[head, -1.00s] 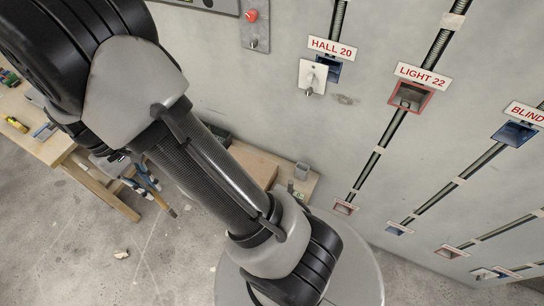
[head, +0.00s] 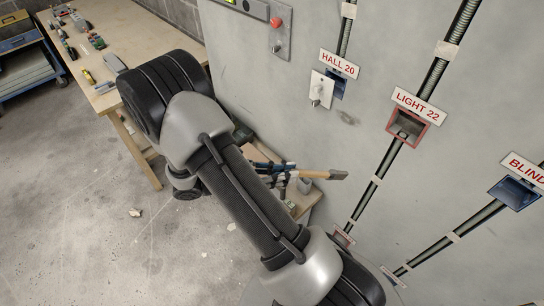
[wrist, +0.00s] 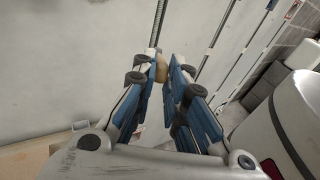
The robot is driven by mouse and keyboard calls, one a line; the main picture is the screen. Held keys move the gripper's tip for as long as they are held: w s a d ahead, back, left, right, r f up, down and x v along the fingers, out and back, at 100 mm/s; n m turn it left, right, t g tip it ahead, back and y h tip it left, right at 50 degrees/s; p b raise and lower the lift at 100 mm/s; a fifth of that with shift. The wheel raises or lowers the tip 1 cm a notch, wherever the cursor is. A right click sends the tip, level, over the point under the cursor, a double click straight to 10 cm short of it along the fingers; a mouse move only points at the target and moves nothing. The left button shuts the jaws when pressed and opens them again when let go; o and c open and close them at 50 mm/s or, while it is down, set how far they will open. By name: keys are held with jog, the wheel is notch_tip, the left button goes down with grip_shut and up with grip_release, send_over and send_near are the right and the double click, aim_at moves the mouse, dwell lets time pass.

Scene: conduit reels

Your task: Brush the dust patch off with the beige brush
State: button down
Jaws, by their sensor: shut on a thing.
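The beige brush (head: 312,174) points right from my gripper (head: 290,174) in the head view, its wider end in front of the grey wall. Whether it touches the wall cannot be told. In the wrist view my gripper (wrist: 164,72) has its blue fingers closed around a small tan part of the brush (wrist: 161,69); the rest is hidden. The dust patch (head: 347,118) is a faint dark smudge on the wall, just below the HALL 20 switch plate and up from the brush. I cannot make it out in the wrist view.
The wall carries a white switch plate (head: 321,89), a red-framed LIGHT 22 box (head: 407,127), a blue BLIND box (head: 514,192) and slanting conduits. A wooden workbench (head: 120,60) with tools stands at the left. A low box or shelf (head: 303,200) lies below the brush.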

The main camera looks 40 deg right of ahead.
jog(key=w+d+r+n+t+h, duration=0.1)
jog(key=w+d+n+t+h, duration=0.5)
jog(key=t, duration=0.2)
jog(key=shift+w+d+t, duration=0.2)
jog(key=shift+w+t, duration=0.1)
jog(key=shift+d, duration=0.45)
dwell(0.9)
jog(key=shift+s, duration=0.1)
